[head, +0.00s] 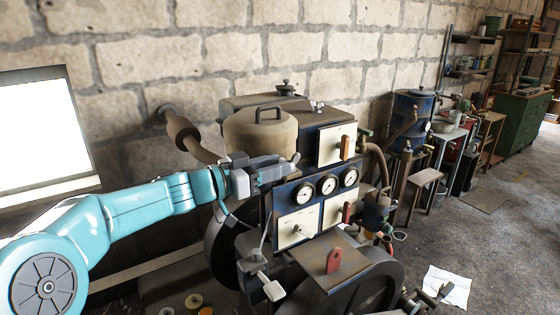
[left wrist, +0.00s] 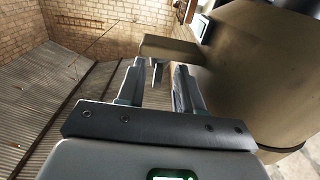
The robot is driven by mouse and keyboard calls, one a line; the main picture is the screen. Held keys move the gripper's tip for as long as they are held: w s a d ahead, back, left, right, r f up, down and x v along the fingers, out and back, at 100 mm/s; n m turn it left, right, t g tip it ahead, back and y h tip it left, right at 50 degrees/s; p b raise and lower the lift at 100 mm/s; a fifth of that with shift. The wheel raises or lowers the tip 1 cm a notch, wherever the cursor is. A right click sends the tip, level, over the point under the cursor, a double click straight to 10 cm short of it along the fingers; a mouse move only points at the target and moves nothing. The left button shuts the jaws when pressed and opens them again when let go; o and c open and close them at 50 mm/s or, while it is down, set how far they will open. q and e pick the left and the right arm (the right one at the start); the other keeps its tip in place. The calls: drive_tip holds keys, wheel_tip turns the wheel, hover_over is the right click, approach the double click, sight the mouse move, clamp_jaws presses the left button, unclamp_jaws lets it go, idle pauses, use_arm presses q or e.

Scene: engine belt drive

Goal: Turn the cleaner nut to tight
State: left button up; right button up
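A round brown canister (head: 260,135) with a U-shaped handle (head: 270,109) on top stands on the engine and looks like the cleaner. I cannot make out for sure which part is the cleaner nut. My left gripper (head: 292,163) is in front of the canister's lower right side, above the gauges. In the left wrist view my left gripper (left wrist: 165,75) has a gap between its fingers, with a brown bar (left wrist: 170,48) beyond the tips. The canister (left wrist: 262,75) fills the right side there. My right gripper (head: 428,297) seems to show only partly at the bottom edge.
A blue panel with round gauges (head: 328,184) and pale plates (head: 296,226) is below my left gripper. A red lever (head: 334,260) stands on the lower plate. A bent pipe (head: 195,145) is left of the canister. Open floor (head: 450,225) lies to the right.

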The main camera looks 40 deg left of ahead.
use_arm(q)
drive_tip(key=shift+w+d, duration=0.2)
drive_tip(key=shift+w, duration=0.3)
drive_tip(key=shift+d+r, duration=0.15)
drive_tip(key=shift+w, duration=0.2)
drive_tip(key=shift+c, duration=1.2)
clamp_jaws()
drive_tip(key=p, duration=0.1)
drive_tip(key=m+h+p, duration=0.1)
drive_tip(key=p, duration=0.1)
drive_tip(key=shift+w+r+g, duration=0.1)
drive_tip(key=shift+r+g, duration=0.15)
drive_tip(key=shift+g, duration=0.05)
drive_tip(key=shift+f+m+h+p, duration=0.2)
drive_tip(key=shift+m+h+p, duration=0.1)
drive_tip(key=shift+h+p, duration=0.3)
drive_tip(key=shift+f, duration=0.1)
